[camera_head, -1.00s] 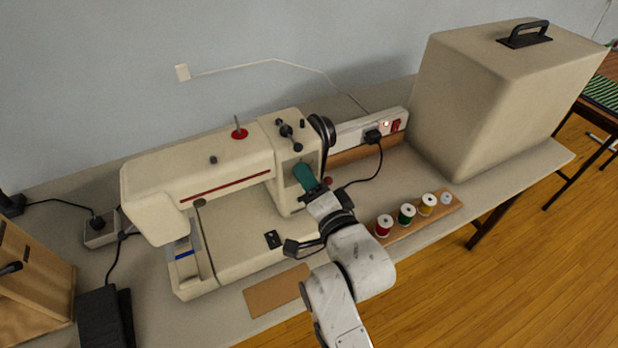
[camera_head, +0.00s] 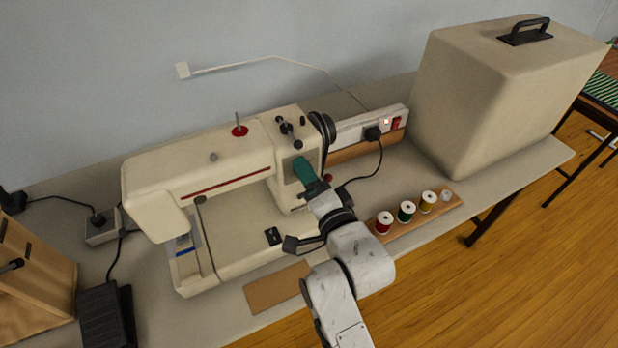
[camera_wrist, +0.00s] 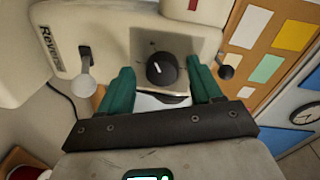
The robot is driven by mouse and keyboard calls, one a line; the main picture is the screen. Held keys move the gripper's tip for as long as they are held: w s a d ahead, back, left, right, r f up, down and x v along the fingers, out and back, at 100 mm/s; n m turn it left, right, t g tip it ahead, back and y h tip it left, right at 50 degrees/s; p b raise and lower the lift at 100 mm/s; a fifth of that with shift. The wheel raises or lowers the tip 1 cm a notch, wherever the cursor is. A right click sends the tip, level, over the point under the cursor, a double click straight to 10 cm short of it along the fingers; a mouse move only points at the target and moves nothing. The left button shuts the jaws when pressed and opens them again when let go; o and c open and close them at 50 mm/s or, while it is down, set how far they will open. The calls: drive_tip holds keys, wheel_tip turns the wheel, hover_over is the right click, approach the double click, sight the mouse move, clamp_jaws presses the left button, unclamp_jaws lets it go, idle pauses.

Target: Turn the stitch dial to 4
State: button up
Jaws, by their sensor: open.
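The stitch dial (camera_wrist: 161,70) is a round black knob with a pale pointer mark, on a grey panel of the cream sewing machine (camera_head: 195,168). No numbers around it are readable, so I cannot tell its setting. My gripper (camera_wrist: 164,78) has green fingers and is open. In the wrist view, one finger is to the left of the dial and one to the right, with a gap on each side. In the head view my gripper (camera_head: 304,171) is at the machine's right end and hides the dial.
A lever marked "Reverse" (camera_wrist: 86,60) is left of the dial. Thread spools on a wooden rack (camera_head: 446,203) stand to the right on the table. A large beige cover (camera_head: 490,95) stands at the back right. A brown board (camera_head: 277,288) lies in front of the machine.

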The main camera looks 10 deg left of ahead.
drive_tip(key=b+v, duration=0.1)
drive_tip(key=v, duration=0.9)
drive_tip(key=shift+s+d, duration=0.25)
drive_tip(key=shift+s, duration=0.05)
drive_tip(key=shift+r, duration=0.1)
drive_tip(key=s+d+f+n+g+h, duration=0.2)
drive_tip(key=s+d+f+g+h, duration=0.15)
drive_tip(key=d+f, duration=0.5)
drive_tip(key=s+d+f+n+g+h, duration=0.25)
drive_tip(key=s+d+f, duration=0.25)
drive_tip(key=d+f, duration=0.3)
drive_tip(key=s+d+f+n+g+h, duration=0.1)
drive_tip(key=s+d+g, duration=0.3)
drive_tip(key=s, duration=0.4)
drive_tip(key=s+d+f+n+g+h, duration=0.2)
drive_tip(key=s+d+g, duration=0.1)
drive_tip(key=s+d, duration=0.4)
drive_tip(key=shift+s+f+g, duration=0.15)
drive_tip(key=shift+s+g, duration=0.25)
drive_tip(key=shift+s, duration=0.7)
